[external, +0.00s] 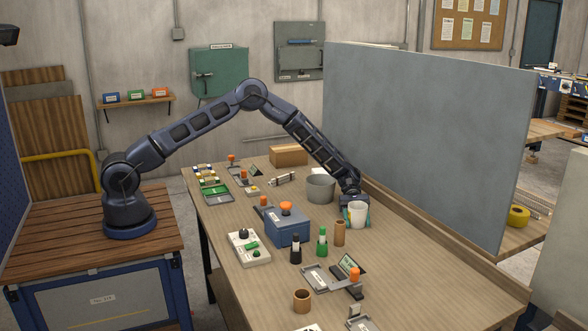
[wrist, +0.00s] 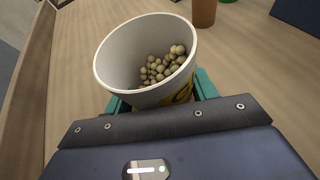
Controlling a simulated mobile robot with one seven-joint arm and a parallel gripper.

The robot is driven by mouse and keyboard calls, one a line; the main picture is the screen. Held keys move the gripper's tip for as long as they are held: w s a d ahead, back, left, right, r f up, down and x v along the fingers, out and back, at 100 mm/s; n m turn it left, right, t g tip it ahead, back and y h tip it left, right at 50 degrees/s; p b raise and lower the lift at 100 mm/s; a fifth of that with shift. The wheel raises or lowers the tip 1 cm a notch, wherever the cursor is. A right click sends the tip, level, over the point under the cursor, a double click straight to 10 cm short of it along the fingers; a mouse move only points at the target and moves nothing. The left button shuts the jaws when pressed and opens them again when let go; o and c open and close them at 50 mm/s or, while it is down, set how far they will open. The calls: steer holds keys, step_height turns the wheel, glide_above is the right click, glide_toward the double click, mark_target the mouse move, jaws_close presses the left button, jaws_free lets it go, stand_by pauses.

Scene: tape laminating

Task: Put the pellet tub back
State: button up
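The pellet tub (external: 358,212) is a white cup with a yellow mark, near the far right edge of the workbench. In the wrist view the tub (wrist: 118,52) holds several small tan pellets in its lower part. My gripper (external: 356,218) is low over the bench, with its teal fingers at either side of the tub. In the wrist view the fingers of my gripper (wrist: 163,98) lie against both sides of the tub, shut on it. The tub's base is hidden there, so I cannot tell whether it touches the bench.
A grey pot (external: 320,189) stands left of the tub. A brown cup (external: 339,234), a green bottle (external: 322,243), a black bottle (external: 296,250) and a blue box (external: 287,230) stand in front. A tall grey panel (external: 430,130) rises behind the bench edge. Bare bench lies to the right.

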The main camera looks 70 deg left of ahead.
mark_target(354, 203)
steer(key=o, duration=0.4)
steer(key=shift+r, duration=0.2)
steer(key=v, duration=0.7)
steer(key=shift+w+a, duration=0.1)
steer(key=s+a+r+m+t+y, duration=0.2)
steer(key=s+a+r+m+y, duration=0.35)
steer(key=s+r, duration=0.8)
steer(key=s+a+r+m+t+y, duration=0.2)
steer(key=s+a+r, duration=0.8)
steer(key=r, duration=0.6)
steer(key=s+a+m+t+y, duration=0.1)
steer(key=s+a, duration=0.3)
steer(key=s, duration=0.6)
steer(key=s+a+r+m+t+y, duration=0.1)
steer(key=s+a, duration=0.3)
steer(key=s, duration=0.7)
steer(key=s+a+r+m+t+y, duration=0.1)
steer(key=s+a+m+t+y, duration=0.2)
steer(key=s, duration=0.7)
steer(key=shift+s+a+r+m+t, duration=0.2)
steer(key=shift+a+m+t, duration=0.15)
steer(key=shift+a, duration=0.5)
